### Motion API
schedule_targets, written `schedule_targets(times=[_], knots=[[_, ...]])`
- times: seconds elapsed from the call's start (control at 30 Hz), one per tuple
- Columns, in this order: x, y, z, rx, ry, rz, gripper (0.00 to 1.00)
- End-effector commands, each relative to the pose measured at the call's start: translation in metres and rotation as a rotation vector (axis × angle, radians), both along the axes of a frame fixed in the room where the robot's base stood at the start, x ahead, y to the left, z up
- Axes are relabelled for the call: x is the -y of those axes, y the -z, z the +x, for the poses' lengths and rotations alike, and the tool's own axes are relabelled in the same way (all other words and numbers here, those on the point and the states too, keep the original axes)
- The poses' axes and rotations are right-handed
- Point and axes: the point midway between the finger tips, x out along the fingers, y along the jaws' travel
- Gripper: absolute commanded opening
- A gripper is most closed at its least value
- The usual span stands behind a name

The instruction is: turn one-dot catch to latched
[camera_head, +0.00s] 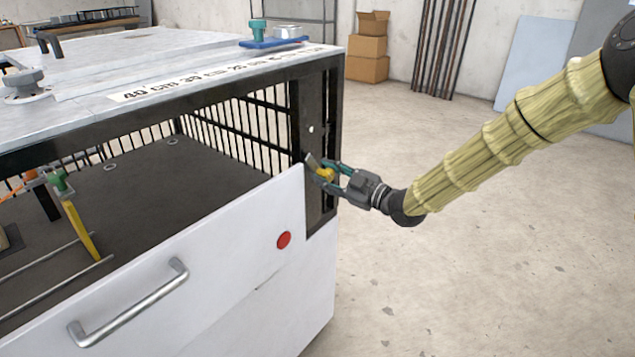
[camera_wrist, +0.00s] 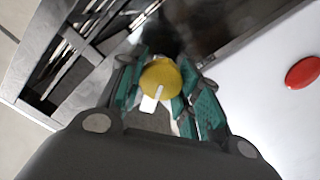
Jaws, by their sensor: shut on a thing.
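The catch is a yellow knob (camera_head: 325,175) with a small grey metal tab, on the dark corner post of the cabinet, beside the top corner of the white front panel (camera_head: 215,240). A single white dot (camera_head: 311,129) shows on the post above it. My gripper (camera_head: 328,172) reaches in from the right, its teal fingers shut on the knob. In the wrist view the round yellow knob (camera_wrist: 160,77) sits between the teal fingers (camera_wrist: 165,92). A pale pointer-like strip shows at its lower edge. The fingers partly hide the tab, so its exact angle is unclear.
A red disc (camera_head: 284,240) and a metal handle (camera_head: 130,303) are on the front panel. A teal-and-yellow lever (camera_head: 75,215) stands inside the open bay at left. The ruled worktop (camera_head: 180,70) lies above. The floor at right is clear.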

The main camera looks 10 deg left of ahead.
Motion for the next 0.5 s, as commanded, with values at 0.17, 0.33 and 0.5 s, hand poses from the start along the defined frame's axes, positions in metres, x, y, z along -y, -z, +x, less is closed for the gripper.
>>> schedule_targets(times=[0.17, 0.33, 0.5], knots=[[-0.0008, 0.0052, -0.0008, 0.149, -0.001, -0.086, 0.00], [-0.0013, 0.0061, -0.0012, 0.289, -0.001, -0.164, 0.00], [-0.0017, 0.0077, -0.0018, 0.430, -0.002, -0.243, 0.00]])
